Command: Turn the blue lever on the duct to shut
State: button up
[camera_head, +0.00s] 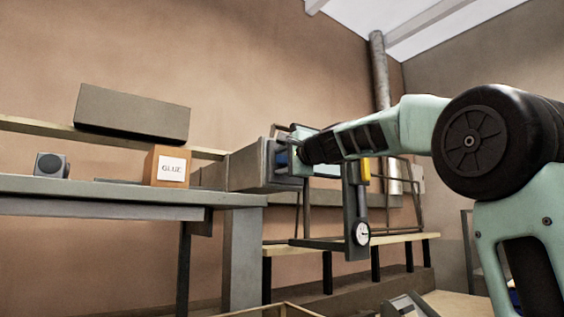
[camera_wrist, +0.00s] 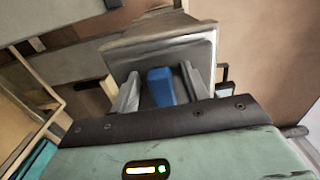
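The grey duct (camera_head: 246,168) is a square metal box end standing out beyond the workbench in the head view. It also shows in the wrist view (camera_wrist: 165,52), with its flat face in front of my gripper. The blue lever (camera_wrist: 160,88) stands out from that face. In the head view only a small part of the lever (camera_head: 281,159) shows beside my gripper. My gripper (camera_wrist: 160,72) is open, with one grey finger on each side of the lever. Gaps show between the lever and both fingers; I cannot tell whether either touches it.
A workbench (camera_head: 100,192) at left holds a glue box (camera_head: 167,168) and a small grey device (camera_head: 52,166). A long grey box (camera_head: 133,113) rests on the shelf above. A hanging gauge (camera_head: 362,234) and thin metal frame stand close below my arm. A vertical pipe (camera_head: 379,70) runs behind.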

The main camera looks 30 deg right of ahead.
jog(key=shift+s, duration=0.1)
jog(key=s+b, duration=0.6)
jog(key=s, duration=1.1)
jog(key=shift+d, duration=0.3)
jog(key=shift+s, duration=0.1)
